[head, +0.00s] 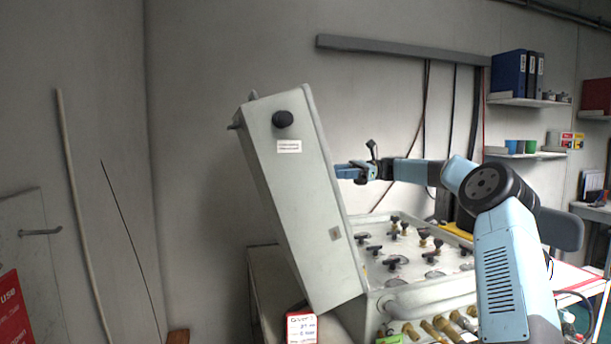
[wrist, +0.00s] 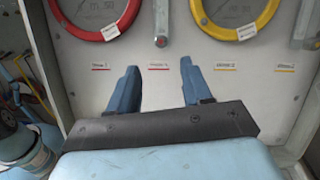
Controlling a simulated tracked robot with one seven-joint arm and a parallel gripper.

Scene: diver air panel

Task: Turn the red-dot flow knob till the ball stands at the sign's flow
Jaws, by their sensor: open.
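In the wrist view, a narrow grey upright fitting (wrist: 161,18) runs down between two gauges, with a small red spot (wrist: 160,41) near its lower end. I cannot tell whether this spot marks the flow knob, and no ball can be made out. My gripper (wrist: 157,76) is open and empty, its blue fingers spread in front of the panel face below that fitting. In the head view my gripper (head: 345,172) reaches the panel's face side, its fingertips partly hidden by the raised case. A small white sign with a red border (head: 302,328) stands low; its writing is too small to read surely.
The raised panel case (head: 305,200) tilts over a lower tray (head: 375,262) with several dark valve handles. In the wrist view a red-rimmed gauge (wrist: 97,32) is left and a yellow-rimmed gauge (wrist: 236,36) right, above small labels. Hoses (wrist: 30,85) hang at the left.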

